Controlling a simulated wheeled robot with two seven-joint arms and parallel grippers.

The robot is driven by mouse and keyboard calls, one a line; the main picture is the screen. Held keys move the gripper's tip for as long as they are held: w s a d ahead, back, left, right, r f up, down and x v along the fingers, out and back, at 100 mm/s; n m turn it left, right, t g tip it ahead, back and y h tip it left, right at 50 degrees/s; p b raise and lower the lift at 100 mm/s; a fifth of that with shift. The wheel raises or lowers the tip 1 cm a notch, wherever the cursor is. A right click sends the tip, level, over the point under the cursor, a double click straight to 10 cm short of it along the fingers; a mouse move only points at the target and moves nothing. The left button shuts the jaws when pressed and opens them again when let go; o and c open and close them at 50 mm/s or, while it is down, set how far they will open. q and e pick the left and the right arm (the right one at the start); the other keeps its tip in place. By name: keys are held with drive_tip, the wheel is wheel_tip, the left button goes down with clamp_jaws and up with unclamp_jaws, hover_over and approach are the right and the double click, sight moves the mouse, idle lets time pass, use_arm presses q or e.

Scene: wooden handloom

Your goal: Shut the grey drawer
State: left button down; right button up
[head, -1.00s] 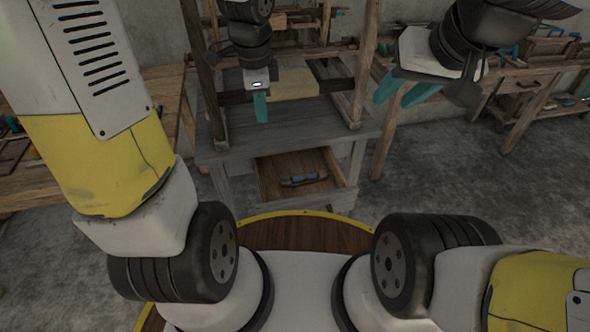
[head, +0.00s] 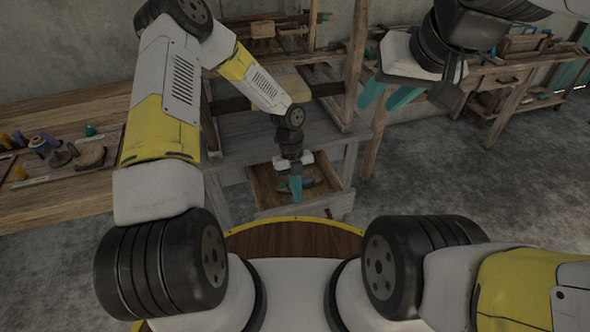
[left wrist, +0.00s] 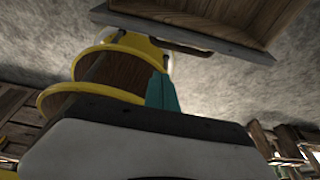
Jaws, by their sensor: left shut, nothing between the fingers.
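The grey drawer (head: 328,203) is pulled out from under the grey loom bench, with its wooden inside showing. A small tool (head: 311,183) lies in it, partly hidden by my left gripper. My left gripper (head: 296,190) points down over the drawer in the head view, its teal fingers shut and empty. I cannot tell from the pictures whether it touches the drawer.
The loom's wooden posts (head: 355,60) rise from the bench (head: 235,135) behind the drawer. A table (head: 60,190) with spools and tools stands at the left. Another workbench (head: 510,85) stands at the back right. My round base is close in front of the drawer.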

sight(295, 205)
use_arm(q)
drive_tip(key=x, duration=0.9)
drive_tip(key=shift+s, duration=0.1)
drive_tip(key=w, duration=0.2)
drive_tip(key=w+a, duration=0.1)
drive_tip(key=shift+r, duration=0.25)
drive_tip(key=shift+w+a, duration=0.1)
drive_tip(key=shift+w, duration=0.45)
